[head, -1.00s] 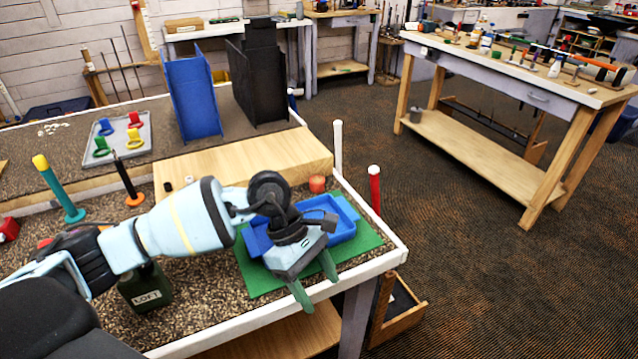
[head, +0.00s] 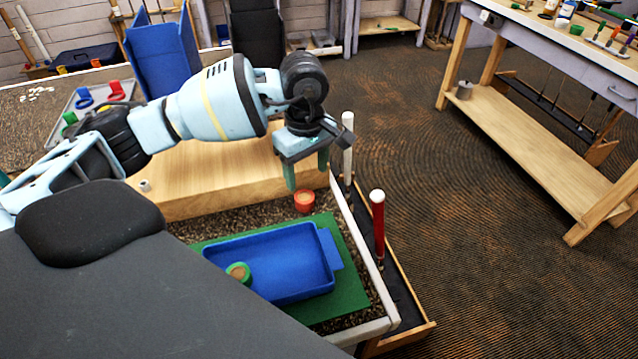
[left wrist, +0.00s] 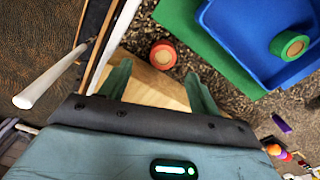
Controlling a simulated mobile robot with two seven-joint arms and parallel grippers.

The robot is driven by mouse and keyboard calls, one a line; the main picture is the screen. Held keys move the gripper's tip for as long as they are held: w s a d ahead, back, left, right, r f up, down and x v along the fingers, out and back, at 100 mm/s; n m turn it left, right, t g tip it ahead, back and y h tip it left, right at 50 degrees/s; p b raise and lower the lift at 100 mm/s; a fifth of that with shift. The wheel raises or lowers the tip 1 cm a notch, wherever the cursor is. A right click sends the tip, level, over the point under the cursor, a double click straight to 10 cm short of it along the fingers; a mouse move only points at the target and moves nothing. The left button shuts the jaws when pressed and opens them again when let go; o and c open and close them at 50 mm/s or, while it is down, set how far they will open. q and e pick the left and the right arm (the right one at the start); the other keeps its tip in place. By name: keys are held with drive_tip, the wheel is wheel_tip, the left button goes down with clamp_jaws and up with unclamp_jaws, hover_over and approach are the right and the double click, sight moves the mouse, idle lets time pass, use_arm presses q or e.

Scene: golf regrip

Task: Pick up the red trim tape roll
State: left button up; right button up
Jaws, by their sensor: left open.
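The red trim tape roll (head: 304,201) lies flat on the speckled bench top, between the wooden block and the green mat. In the left wrist view the red roll (left wrist: 163,55) shows beyond the fingertips, roughly between them and apart from both. My left gripper (head: 308,180) is open and empty, pointing down just above and behind the roll; its fingers (left wrist: 158,84) also show in the left wrist view. A green roll (head: 238,272) sits in the blue tray (head: 328,262), and it also shows in the left wrist view (left wrist: 289,45). My right gripper is not in view.
The blue tray rests on a green mat (head: 347,300). A wooden block (head: 220,180) lies behind and left of the roll. White (head: 347,140) and red (head: 377,222) upright grips stand along the bench's right edge.

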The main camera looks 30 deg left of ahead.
sight(305, 196)
use_arm(q)
drive_tip(key=shift+s, duration=0.2)
drive_tip(key=shift+s+f, duration=0.1)
drive_tip(key=shift+f, duration=1.4)
drive_tip(key=f, duration=0.4)
drive_tip(key=shift+a+f+p, duration=0.1)
drive_tip(key=shift+a+p, duration=0.15)
drive_tip(key=shift+p, duration=0.1)
drive_tip(key=shift+f, duration=0.3)
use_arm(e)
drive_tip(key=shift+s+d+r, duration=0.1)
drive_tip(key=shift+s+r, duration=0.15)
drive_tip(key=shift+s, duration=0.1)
use_arm(q)
drive_tip(key=shift+c, duration=0.2)
